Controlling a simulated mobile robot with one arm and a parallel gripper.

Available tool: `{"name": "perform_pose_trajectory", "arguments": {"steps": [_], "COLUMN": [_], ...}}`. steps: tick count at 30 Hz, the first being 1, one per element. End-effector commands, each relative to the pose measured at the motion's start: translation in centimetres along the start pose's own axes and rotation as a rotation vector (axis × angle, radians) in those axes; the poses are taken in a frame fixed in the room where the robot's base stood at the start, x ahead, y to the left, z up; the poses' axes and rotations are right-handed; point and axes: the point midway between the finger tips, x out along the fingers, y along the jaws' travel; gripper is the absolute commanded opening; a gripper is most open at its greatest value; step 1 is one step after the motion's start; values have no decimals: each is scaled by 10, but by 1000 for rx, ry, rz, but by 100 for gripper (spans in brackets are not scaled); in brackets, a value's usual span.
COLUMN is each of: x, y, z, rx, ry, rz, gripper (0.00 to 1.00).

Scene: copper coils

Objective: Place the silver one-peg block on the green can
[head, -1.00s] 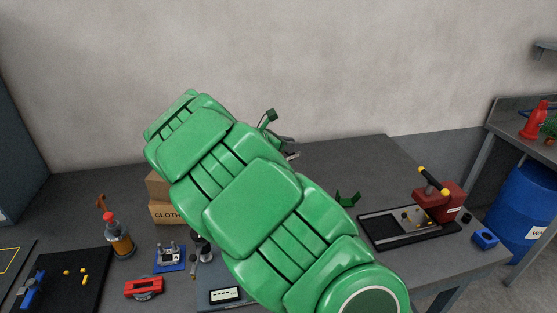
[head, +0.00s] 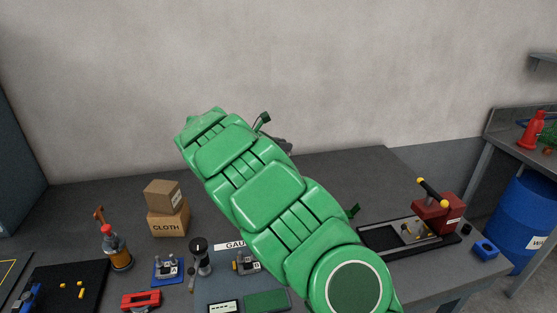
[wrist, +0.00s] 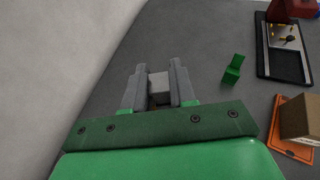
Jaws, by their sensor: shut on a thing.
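In the wrist view my gripper (wrist: 160,76) points away over the grey table, its two grey fingers closed on a small silver-grey block (wrist: 159,86). I cannot make out its peg. In the head view my green arm hides most of the gripper and the block. I cannot pick out a green can for certain. A small green stand-like thing (wrist: 232,68) is on the table to the right of the gripper, apart from it; part of it shows beside my arm in the head view (head: 354,210).
A red press (head: 437,213) on a black tray stands at the right. Cardboard boxes (head: 167,221), a bottle (head: 117,250), a silver part on a blue base (head: 168,268) and a gauge mat (head: 210,291) are at the left. The wall is close behind the table.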

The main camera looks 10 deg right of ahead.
Motion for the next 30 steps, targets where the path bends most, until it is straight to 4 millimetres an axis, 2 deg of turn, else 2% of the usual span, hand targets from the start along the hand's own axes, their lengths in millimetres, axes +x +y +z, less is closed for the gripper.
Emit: {"name": "perform_pose_trajectory", "arguments": {"steps": [7,21,30], "x": [15,45,52], "y": [21,52,60], "z": [-6,-39,-46], "rx": [0,0,1], "ry": [-1,0,-2], "rz": [-2,1,1], "gripper": [0,0,0]}}
